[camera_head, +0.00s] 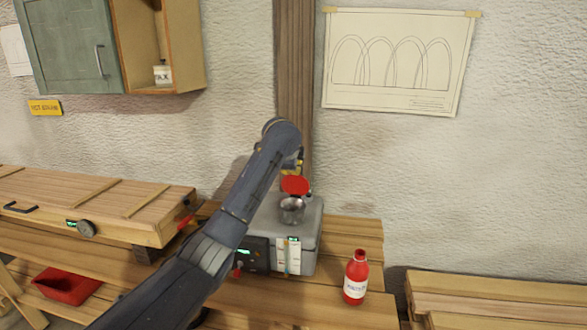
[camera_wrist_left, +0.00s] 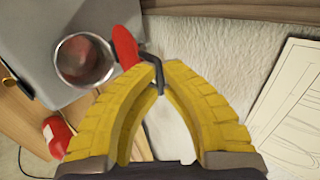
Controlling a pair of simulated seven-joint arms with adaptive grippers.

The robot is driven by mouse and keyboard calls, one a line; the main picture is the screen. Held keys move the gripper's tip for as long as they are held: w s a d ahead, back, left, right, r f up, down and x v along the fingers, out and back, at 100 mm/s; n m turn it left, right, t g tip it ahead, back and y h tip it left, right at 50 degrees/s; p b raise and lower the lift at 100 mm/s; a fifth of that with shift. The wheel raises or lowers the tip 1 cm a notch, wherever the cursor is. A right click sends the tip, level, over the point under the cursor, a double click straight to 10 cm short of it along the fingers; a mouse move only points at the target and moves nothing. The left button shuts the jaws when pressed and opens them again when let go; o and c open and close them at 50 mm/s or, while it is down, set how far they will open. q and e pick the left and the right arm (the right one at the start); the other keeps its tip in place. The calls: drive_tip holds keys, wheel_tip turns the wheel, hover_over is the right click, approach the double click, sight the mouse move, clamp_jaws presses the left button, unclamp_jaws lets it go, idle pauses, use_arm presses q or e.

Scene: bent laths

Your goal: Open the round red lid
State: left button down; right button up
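The round red lid (camera_head: 295,185) stands tilted up off the round metal opening (camera_head: 292,210) on top of the grey box (camera_head: 310,235). In the left wrist view the lid (camera_wrist_left: 125,46) is seen almost edge-on, beside the uncovered opening (camera_wrist_left: 83,61). A dark bent handle (camera_wrist_left: 153,63) sticks out from the lid. My left gripper (camera_head: 292,163) is behind and above the lid. Its yellow fingertips (camera_wrist_left: 163,72) are close together around the handle, with the handle between them. My right gripper is not in view.
A red bottle (camera_head: 356,277) stands right of the box on the wooden bench (camera_head: 340,310). A long wooden chest (camera_head: 90,205) lies to the left, and a red tray (camera_head: 67,286) is below it. A wooden post (camera_head: 295,70) rises behind my gripper.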

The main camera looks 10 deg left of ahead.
use_arm(q)
drive_tip(key=shift+w+d+r, duration=0.1)
drive_tip(key=shift+w, duration=1.3)
drive_tip(key=shift+w+f, duration=0.15)
drive_tip(key=shift+w, duration=0.7)
drive_tip(key=shift+w+f, duration=0.15)
drive_tip(key=shift+w, duration=0.65)
drive_tip(key=shift+r, duration=0.1)
drive_tip(key=c, duration=1.2)
unclamp_jaws()
drive_tip(key=shift+o, duration=0.2)
drive_tip(key=shift+r, duration=0.15)
